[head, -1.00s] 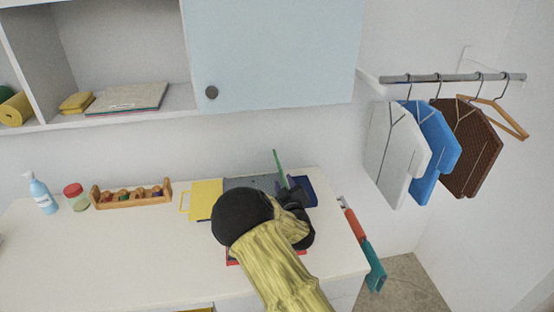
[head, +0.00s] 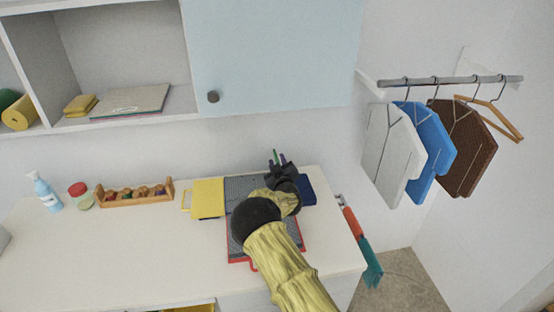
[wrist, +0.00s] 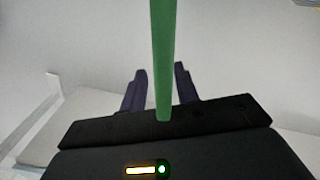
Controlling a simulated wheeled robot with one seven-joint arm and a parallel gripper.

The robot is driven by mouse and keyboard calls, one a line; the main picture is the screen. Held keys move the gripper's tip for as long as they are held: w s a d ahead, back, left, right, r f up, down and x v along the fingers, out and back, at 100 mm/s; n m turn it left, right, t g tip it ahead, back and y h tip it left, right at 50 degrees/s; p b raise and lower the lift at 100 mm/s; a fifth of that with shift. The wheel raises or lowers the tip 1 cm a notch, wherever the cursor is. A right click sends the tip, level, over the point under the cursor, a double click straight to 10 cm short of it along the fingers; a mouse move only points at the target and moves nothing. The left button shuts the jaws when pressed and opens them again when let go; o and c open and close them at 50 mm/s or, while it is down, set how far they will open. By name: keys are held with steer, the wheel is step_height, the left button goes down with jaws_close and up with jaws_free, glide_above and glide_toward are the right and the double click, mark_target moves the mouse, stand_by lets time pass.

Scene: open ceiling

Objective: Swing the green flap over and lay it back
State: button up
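The green flap (head: 275,156) shows only as a narrow strip at the back of the grey panel, beside my gripper. In the wrist view the green flap (wrist: 162,60) is a long upright bar seen edge-on, running from the top edge down to my palm. My gripper (head: 280,160) is at the back of the counter over the panel. In the wrist view its two dark fingers (wrist: 161,80) are spread, one on each side of the green bar, with a gap seen on both sides. Contact is not clear. My forearm and hand hide the flap's lower part.
The grey panel (head: 240,190) lies on the white counter (head: 150,255). A yellow flap (head: 207,198) lies to its left, a blue flap (head: 307,190) to its right, and a red-edged part (head: 235,260) in front. A wooden rack (head: 135,196) stands left. A cupboard hangs above.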

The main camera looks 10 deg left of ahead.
steer(key=shift+w+a, duration=0.15)
steer(key=shift+w, duration=0.4)
jaws_close()
